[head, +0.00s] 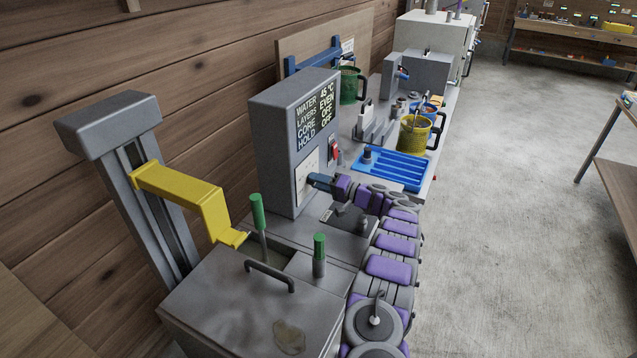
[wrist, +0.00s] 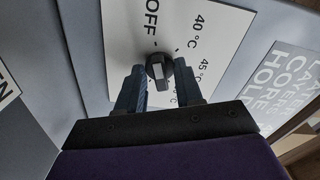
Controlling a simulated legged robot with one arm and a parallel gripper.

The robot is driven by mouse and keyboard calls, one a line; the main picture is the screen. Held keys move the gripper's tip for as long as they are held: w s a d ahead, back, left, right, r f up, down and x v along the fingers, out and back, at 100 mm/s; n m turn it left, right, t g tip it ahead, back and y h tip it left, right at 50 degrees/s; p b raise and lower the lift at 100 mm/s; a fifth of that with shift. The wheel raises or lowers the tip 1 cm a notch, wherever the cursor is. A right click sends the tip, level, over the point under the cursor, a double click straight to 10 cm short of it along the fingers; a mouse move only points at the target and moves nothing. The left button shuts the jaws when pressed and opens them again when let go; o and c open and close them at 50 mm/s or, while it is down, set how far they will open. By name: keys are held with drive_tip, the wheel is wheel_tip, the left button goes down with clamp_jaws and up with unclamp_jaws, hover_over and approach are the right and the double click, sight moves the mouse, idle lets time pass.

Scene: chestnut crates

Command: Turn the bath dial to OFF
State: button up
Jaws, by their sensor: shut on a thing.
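The bath dial (wrist: 158,70) is a small dark knob with a pale patch on its face, mounted on a white plate (wrist: 120,35). The plate shows OFF, 40 °C and 45 °C marks around it. Exactly which mark the dial points at is hard to tell. My gripper (wrist: 160,78) is shut on the dial, one finger on each side. In the head view my gripper (head: 319,181) reaches the plate on the grey control box (head: 270,130), and hides the dial. The box's display (head: 316,117) reads WATER 45 °C, LAYERS EVEN, CORE OFF, HOLD OFF.
A red switch (head: 333,149) is on the box beside the plate. A grey lidded bath (head: 245,310) with green-handled levers stands in front. A blue tray (head: 400,168), a yellow basket (head: 413,138) and a green pot (head: 348,87) stand behind. The floor at right is open.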

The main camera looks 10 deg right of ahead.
drive_tip(key=shift+s+f, duration=0.1)
drive_tip(key=shift+f, duration=0.25)
drive_tip(key=o, duration=0.7)
drive_tip(key=shift+c, duration=0.2)
drive_tip(key=shift+r, duration=0.15)
drive_tip(key=p+v, duration=0.3)
drive_tip(key=v, duration=1.4)
drive_tip(key=shift+d, duration=0.15)
